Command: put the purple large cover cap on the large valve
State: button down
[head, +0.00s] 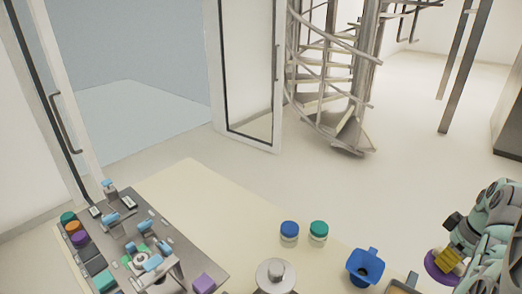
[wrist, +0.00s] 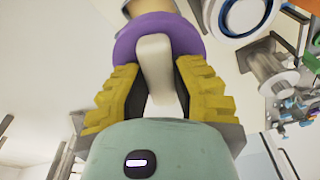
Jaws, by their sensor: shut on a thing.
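The purple large cover cap (head: 438,270) is at the right of the head view, partly hidden by my fingers. It also fills the upper middle of the wrist view (wrist: 203,43), as a purple disc with a pale grip. My gripper (head: 448,260) has yellow fingers, shut on the pale grip; in the wrist view the fingers (wrist: 158,72) lie on both sides of it. The cap is held at the right, beyond the blue funnel-like part. I cannot tell for certain which part is the large valve; a round metal piece with a knob (head: 275,277) stands at the table's front.
The cream table (head: 190,185) holds a blue-lidded jar (head: 289,231), a green-lidded jar (head: 318,231) and a blue funnel-like part (head: 365,267). A grey fixture tray (head: 205,262) with blue-handled clamps is at left. A spiral stair (head: 340,80) stands behind, with open floor between.

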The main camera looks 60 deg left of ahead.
jog(key=shift+s+a+f+n+g+p, duration=0.1)
jog(key=shift+s+a+f+n+p, duration=0.75)
jog(key=shift+s+f, duration=1.2)
jog(key=shift+s+a+f+n+g+p, duration=0.1)
jog(key=shift+s+a+f+n+p, duration=0.85)
jog(key=shift+s, duration=2.05)
jog(key=shift+s+a+f+n+g+p, duration=0.1)
jog(key=shift+s+a+f+n+p, duration=0.65)
jog(key=shift+s+f, duration=1.35)
jog(key=shift+s+f+b, duration=0.45)
jog(key=shift+f+b, duration=0.05)
jog(key=shift+b, duration=0.45)
jog(key=shift+d+b, duration=0.1)
jog(key=shift+b, duration=0.45)
jog(key=shift+f+b, duration=0.8)
jog(key=shift+b, duration=0.1)
jog(key=shift+r+b, duration=0.2)
jog(key=shift+b, duration=0.3)
jog(key=shift+f+b, duration=0.45)
jog(key=shift+b, duration=0.45)
